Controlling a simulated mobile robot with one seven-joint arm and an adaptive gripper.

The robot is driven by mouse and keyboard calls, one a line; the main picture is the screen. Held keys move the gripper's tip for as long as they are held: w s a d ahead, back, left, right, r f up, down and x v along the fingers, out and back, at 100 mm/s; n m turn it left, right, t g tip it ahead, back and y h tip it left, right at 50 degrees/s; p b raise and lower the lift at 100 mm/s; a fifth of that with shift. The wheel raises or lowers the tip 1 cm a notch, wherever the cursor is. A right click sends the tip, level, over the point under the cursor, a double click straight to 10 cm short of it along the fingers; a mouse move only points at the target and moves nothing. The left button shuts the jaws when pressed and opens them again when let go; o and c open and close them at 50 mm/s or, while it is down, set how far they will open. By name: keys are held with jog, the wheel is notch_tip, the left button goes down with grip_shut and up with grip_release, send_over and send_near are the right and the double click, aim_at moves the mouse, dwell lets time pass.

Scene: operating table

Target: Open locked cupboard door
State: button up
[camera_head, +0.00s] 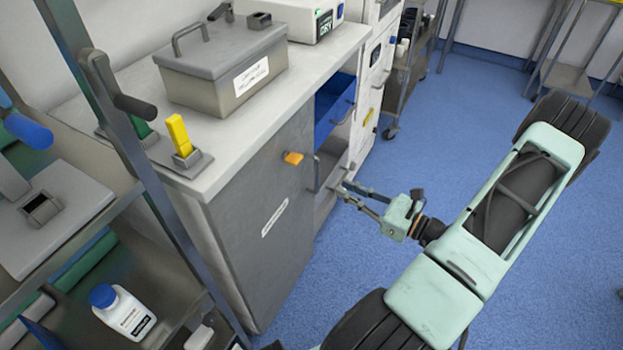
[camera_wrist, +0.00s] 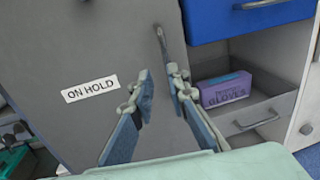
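The grey cupboard door (camera_head: 255,215) forms the front of the counter unit and carries a white label. In the wrist view the door (camera_wrist: 95,45) shows the label (camera_wrist: 90,88) "ON HOLD". My gripper (camera_head: 345,190) is open and empty, just right of the handle. In the wrist view my gripper (camera_wrist: 158,78) has its fingers apart, with the handle (camera_wrist: 162,42) beyond the tips. Contact cannot be told. The door looks shut.
A yellow piece (camera_head: 179,134) stands in a grey holder on the countertop (camera_head: 230,140), beside a lidded metal box (camera_head: 222,68). A shelf rack is at left with a white bottle (camera_head: 123,312). A purple glove box (camera_wrist: 224,90) lies right of the door. Blue floor (camera_head: 440,130) is clear.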

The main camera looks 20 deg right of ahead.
jog(key=b, duration=0.2)
send_over(318, 190)
jog(key=shift+w+m, duration=0.3)
jog(key=shift+m, duration=0.1)
grip_shut()
jog(key=shift+s+d+t+h, duration=0.1)
jog(key=shift+t+h, duration=0.2)
jog(key=shift+h, duration=0.1)
